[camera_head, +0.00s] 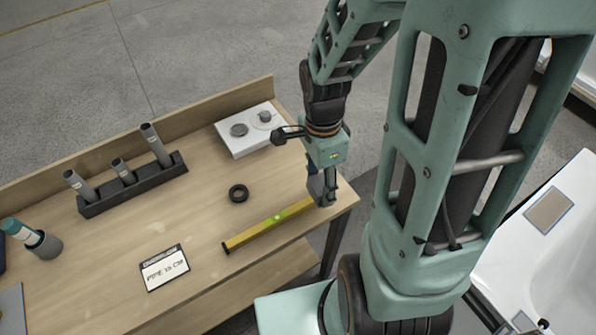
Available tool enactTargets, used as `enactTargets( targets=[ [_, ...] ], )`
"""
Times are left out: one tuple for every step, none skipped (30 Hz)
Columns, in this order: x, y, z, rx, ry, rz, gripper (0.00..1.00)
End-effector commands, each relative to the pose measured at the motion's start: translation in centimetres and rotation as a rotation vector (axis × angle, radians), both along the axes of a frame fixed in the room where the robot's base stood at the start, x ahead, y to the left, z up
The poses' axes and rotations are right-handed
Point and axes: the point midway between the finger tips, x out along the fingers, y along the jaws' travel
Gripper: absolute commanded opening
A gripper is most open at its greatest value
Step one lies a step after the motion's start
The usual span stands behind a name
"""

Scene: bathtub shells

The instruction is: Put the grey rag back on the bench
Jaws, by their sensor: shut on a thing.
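My gripper (323,193) is over the right end of the wooden bench (205,215), pointing down. It is shut on a small grey, folded-looking thing, which appears to be the grey rag (317,187). The rag is partly hidden by the fingers. It is close to the bench's right corner, beside the right end of a yellow spirit level (268,224). I cannot tell whether the rag touches the bench top or the level.
A dark rack with grey tubes (133,184) and a grey cup (44,245) stand left. A white tub shell (540,255) is at right.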

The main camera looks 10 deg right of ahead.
Motion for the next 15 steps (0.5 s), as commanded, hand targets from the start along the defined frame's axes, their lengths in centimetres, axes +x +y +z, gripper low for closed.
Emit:
enactTargets(
  targets=[
    [0.3, -0.4, 0.4, 0.003, -0.028, 0.044, 0.29],
    [0.5, -0.5, 0.5, 0.006, -0.038, 0.069, 0.29],
    [0.6, -0.6, 0.7, 0.009, -0.05, 0.098, 0.29],
    [0.7, -0.7, 0.8, 0.012, -0.057, 0.115, 0.29],
    [0.8, -0.8, 0.9, 0.014, -0.062, 0.13, 0.29],
    [1.0, -0.8, 1.0, 0.016, -0.069, 0.146, 0.29],
    [1.1, -0.9, 1.0, 0.018, -0.073, 0.155, 0.29],
    [1.2, -0.9, 1.0, 0.018, -0.076, 0.162, 0.29],
    [1.5, -0.8, 0.9, 0.019, -0.079, 0.169, 0.29],
    [1.8, -0.8, 0.7, 0.02, -0.08, 0.173, 0.29],
    [2.2, -0.7, 0.4, 0.021, -0.079, 0.175, 0.29],
    [2.9, -0.6, 0.0, 0.021, -0.078, 0.176, 0.29],
    [3.5, -0.4, -0.4, 0.022, -0.078, 0.176, 0.29],
    [4.2, -0.3, -0.7, 0.023, -0.077, 0.175, 0.29],
    [5.1, -0.1, -1.2, 0.023, -0.077, 0.175, 0.29]
  ],
)
